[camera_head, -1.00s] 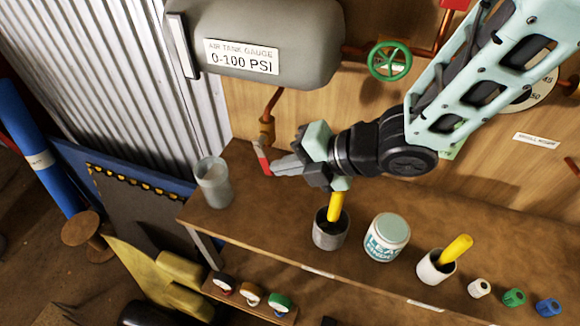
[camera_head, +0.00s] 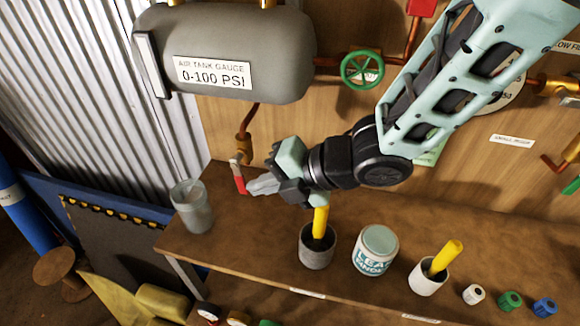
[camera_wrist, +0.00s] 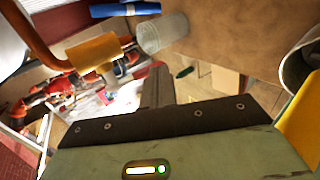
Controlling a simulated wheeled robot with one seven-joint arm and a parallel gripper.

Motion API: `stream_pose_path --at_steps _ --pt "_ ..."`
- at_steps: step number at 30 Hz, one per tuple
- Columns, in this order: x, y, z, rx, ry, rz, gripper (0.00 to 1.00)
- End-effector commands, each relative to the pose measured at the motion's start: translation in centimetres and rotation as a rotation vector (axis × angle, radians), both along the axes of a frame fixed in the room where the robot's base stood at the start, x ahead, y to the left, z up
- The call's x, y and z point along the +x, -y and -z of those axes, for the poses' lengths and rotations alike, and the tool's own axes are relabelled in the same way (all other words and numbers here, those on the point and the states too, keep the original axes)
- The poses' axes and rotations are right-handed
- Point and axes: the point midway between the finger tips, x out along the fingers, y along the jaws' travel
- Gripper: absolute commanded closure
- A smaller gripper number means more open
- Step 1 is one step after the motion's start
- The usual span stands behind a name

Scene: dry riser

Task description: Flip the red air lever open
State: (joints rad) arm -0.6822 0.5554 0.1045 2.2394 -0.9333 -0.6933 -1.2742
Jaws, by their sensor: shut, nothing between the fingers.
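The red air lever (camera_head: 239,179) hangs down below a brass valve (camera_head: 243,146) on the copper pipe under the grey air tank. My gripper (camera_head: 250,187) is shut and empty, pointing left above the bench. Its fingertips are just right of the lever's lower part; I cannot tell whether they touch it. In the wrist view the shut fingers of my gripper (camera_wrist: 158,88) point away from the camera, and the brass valve (camera_wrist: 92,52) is at upper left. I cannot make out the lever clearly there.
The grey air tank (camera_head: 225,35) hangs above. A translucent cup (camera_head: 190,207) stands on the bench (camera_head: 240,245) left of my gripper. A grey pot (camera_head: 317,250) with a yellow handle stands below my wrist. A white jar (camera_head: 374,252) and white cup (camera_head: 428,278) are farther right.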

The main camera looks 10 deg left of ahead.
Motion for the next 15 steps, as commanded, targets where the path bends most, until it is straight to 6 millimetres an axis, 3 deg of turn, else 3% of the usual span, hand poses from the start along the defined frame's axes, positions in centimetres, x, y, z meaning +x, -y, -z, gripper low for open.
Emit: stream_pose_path --at_steps 7,15 --pt "0.0 1.2 -0.8 0.002 0.002 0.002 1.0" --pt "-0.3 6.0 -4.2 0.002 0.004 0.004 1.0"
